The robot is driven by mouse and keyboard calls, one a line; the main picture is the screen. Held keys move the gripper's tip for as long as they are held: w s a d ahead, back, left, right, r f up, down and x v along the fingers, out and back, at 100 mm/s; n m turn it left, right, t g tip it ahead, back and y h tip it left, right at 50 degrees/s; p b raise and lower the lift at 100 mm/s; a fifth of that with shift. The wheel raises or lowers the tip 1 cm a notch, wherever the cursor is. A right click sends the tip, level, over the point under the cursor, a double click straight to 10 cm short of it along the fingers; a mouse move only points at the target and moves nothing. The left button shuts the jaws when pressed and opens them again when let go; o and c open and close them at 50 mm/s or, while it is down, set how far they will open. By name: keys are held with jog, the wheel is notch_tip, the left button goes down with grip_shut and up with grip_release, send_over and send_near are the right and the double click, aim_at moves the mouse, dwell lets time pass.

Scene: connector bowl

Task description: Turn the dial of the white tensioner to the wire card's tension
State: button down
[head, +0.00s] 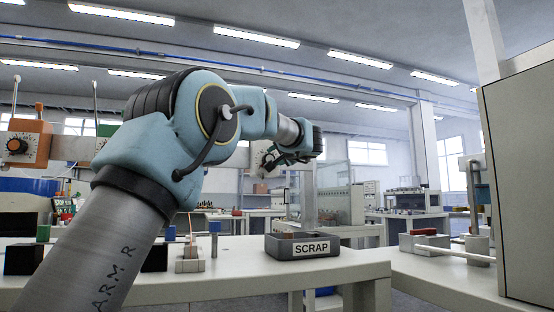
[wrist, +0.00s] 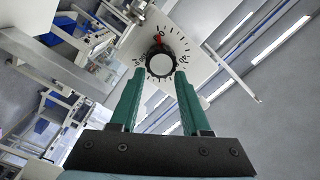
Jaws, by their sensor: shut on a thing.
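The white tensioner (wrist: 190,30) shows in the wrist view as a pale plate with a ring of black tick marks. Its dial (wrist: 160,64) is a round knob with a dark rim and a light face. A red pointer (wrist: 157,39) shows just above the knob in the picture. I cannot make out the wire card.
An orange tensioner (head: 27,143) with a black dial hangs at the left. A grey SCRAP tray (head: 302,247) stands on the white bench (head: 230,276). Small blocks, one with a blue post (head: 215,238), stand left of the tray. A tall grey cabinet (head: 522,185) is at the right.

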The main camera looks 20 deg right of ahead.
jog(key=shift+s+d+f+m+g, duration=0.15)
jog(key=shift+d+f, duration=0.15)
jog(key=shift+f, duration=0.15)
jog(key=shift+d+f+m+g, duration=0.15)
jog(key=shift+d+f, duration=0.1)
jog(key=shift+f, duration=0.15)
jog(key=m, duration=0.3)
jog(key=shift+d, duration=0.1)
jog(key=c, duration=0.7)
grip_release()
jog(key=shift+w+a+r, duration=0.35)
jog(key=shift+a+r, duration=0.1)
jog(key=shift+a, duration=0.3)
jog(key=o, duration=0.3)
jog(key=shift+s+d, duration=0.1)
jog(key=shift+d, duration=0.1)
jog(key=shift+o, duration=0.3)
jog(key=shift+d, duration=0.1)
jog(key=shift+s, duration=0.1)
jog(key=s+b, duration=0.1)
jog(key=s, duration=1)
jog(key=shift+s+d, duration=0.25)
jog(key=shift+s, duration=0.15)
